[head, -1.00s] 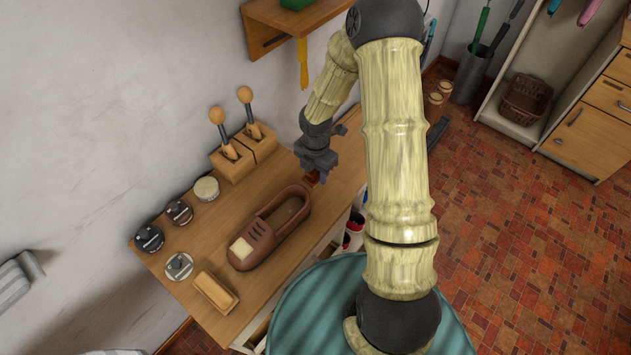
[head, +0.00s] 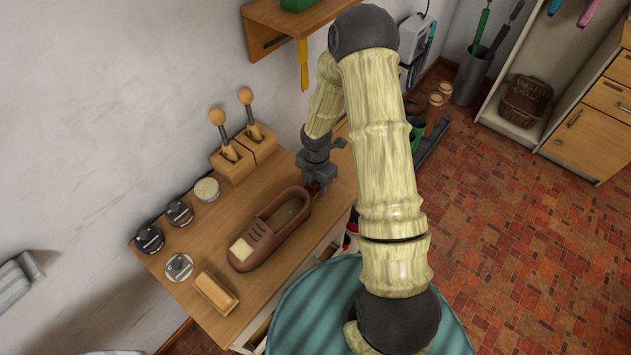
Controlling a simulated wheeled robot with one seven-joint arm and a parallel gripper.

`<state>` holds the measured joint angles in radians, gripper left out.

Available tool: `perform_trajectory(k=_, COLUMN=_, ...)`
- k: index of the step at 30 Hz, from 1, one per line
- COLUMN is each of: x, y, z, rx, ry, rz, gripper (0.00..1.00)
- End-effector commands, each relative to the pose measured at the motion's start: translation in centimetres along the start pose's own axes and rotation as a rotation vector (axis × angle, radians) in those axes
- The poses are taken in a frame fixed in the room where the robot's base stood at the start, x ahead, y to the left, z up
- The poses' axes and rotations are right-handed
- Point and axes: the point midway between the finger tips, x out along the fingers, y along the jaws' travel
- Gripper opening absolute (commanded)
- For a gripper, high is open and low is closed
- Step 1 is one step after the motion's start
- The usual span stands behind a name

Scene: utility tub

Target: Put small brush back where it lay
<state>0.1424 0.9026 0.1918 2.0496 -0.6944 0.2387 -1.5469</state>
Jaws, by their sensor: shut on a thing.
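My gripper (head: 317,184) is low over the right part of the wooden bench top, just past the heel end of the brown shoe. It is shut on the small brush (head: 313,188), of which only a little brown shows beside the fingers. The rest of the brush is hidden by the gripper. I cannot tell whether the brush touches the bench top (head: 225,262).
The brown shoe (head: 262,243) lies close to the left of my gripper. A shelf (head: 280,28) with a hanging yellow item is above.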

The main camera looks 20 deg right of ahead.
Motion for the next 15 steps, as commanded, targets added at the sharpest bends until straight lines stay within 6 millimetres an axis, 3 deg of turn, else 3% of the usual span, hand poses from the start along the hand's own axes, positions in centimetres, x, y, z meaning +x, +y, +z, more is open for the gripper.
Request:
perform_trajectory(k=2, x=0.28, y=-0.01, z=-0.02, rx=0.000, ry=0.000, rz=0.000, gripper=0.18)
perform_trajectory(k=3, x=0.31, y=-0.01, z=-0.02, rx=0.000, ry=0.000, rz=0.000, gripper=0.41)
perform_trajectory(k=6, x=0.24, y=-0.01, z=-0.02, rx=0.000, ry=0.000, rz=0.000, gripper=0.61)
perform_trajectory(k=15, x=0.12, y=0.00, z=-0.02, rx=0.000, ry=0.000, rz=0.000, gripper=0.61)
